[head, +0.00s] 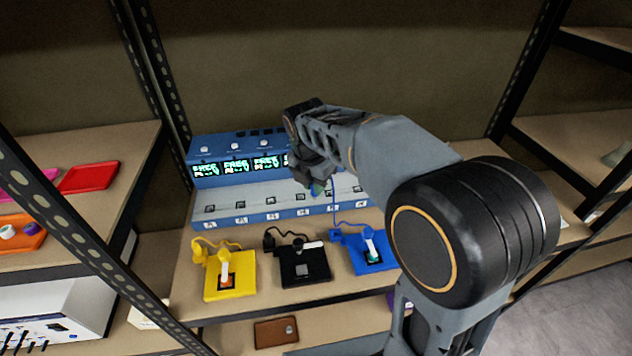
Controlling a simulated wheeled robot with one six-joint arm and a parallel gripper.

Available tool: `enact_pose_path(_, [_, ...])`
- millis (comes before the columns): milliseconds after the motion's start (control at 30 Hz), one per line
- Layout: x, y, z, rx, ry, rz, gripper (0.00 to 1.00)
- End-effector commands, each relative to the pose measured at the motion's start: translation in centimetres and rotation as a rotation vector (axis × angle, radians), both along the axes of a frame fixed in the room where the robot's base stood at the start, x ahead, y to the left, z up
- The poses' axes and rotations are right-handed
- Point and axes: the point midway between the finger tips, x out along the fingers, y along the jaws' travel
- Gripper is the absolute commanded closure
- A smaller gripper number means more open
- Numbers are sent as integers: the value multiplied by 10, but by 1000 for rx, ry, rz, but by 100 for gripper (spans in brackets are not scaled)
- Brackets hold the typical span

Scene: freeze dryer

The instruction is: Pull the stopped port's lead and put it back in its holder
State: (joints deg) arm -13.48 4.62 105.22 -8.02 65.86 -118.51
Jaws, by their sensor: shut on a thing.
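A blue multi-port unit (262,200) stands at the back of the shelf, with a row of ports along its lower ledge and lit displays (236,167) above. The readable displays say FREE; my arm hides those on the right. My gripper (317,184) is over the ledge, shut on a small blue-teal thing that looks like a lead's plug. Its fingertips are partly hidden, and I cannot tell whether the plug is in a port. A blue cord (334,205) runs from near my gripper down to the blue holder (375,266).
A yellow holder (215,292) and a black holder (316,272), each with a cord, stand left of the blue one. A brown wallet-like item (276,332) lies below. Black rack posts (60,215) flank the left side. Red (90,178) and orange trays sit on the left shelf.

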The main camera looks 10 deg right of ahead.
Motion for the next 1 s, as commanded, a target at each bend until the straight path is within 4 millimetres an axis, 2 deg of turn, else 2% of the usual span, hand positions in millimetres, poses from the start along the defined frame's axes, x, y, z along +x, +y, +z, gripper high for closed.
enact_pose_path(267, [0, 0, -16, 0, 1, 0, 100])
enact_pose_path(800, [0, 0, -72, 0, 0, 1, 100])
enact_pose_path(1000, [0, 0, -77, -1, -1, 0, 100])
